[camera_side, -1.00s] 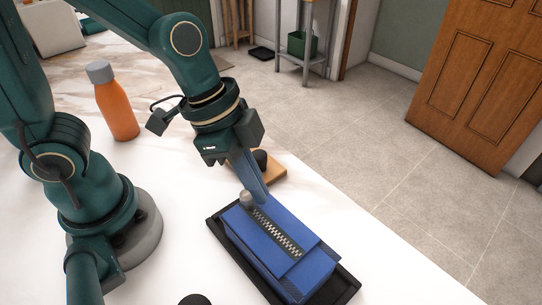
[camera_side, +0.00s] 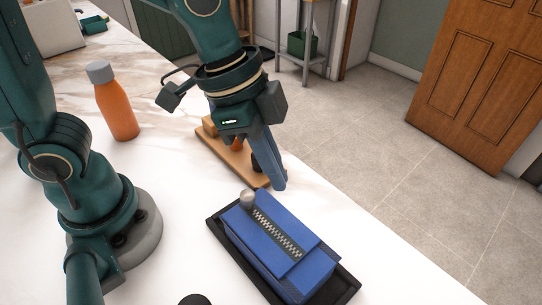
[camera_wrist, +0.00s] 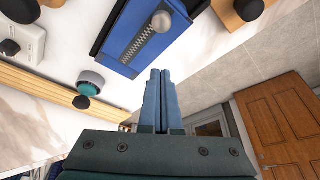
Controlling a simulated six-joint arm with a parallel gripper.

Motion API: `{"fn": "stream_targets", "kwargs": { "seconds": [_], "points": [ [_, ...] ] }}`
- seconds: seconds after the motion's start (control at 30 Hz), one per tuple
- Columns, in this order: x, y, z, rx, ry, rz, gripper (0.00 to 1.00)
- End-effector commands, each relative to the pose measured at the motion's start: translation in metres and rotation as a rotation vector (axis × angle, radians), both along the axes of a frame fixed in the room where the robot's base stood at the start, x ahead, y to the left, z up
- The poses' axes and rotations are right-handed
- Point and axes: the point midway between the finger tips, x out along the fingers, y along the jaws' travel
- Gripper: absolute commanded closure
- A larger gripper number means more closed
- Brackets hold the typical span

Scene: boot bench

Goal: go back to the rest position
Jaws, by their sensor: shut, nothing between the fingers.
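My gripper (camera_side: 279,187) hangs in the air just behind the blue zip case, its fingers together and empty. In the wrist view the two blue fingers (camera_wrist: 160,74) lie side by side with nothing between them. The blue case (camera_side: 300,274) sits on a black tray (camera_side: 349,284), with a silver zip along its top and a round grey knob (camera_side: 247,198) at the zip's near-arm end. In the wrist view the case (camera_wrist: 128,45) and knob (camera_wrist: 161,21) show at the top, clear of the fingers.
A wooden board (camera_side: 210,136) with dark knobs stands behind my gripper. An orange bottle (camera_side: 118,114) with a grey cap stands on the white counter (camera_side: 185,190). A dark round thing (camera_side: 195,299) shows at the bottom edge. The counter's right edge drops to a tiled floor.

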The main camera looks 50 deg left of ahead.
Motion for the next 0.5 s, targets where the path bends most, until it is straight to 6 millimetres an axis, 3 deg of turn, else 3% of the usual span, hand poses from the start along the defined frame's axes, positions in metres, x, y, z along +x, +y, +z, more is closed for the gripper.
{"fn": "stream_targets", "kwargs": {
  "seconds": [0.2,0.5],
  "points": [
    [-0.006,0.010,0.035,0.000,-0.007,0.002,1.00],
    [-0.009,0.020,0.059,-0.005,-0.019,0.021,1.00]
  ]
}}
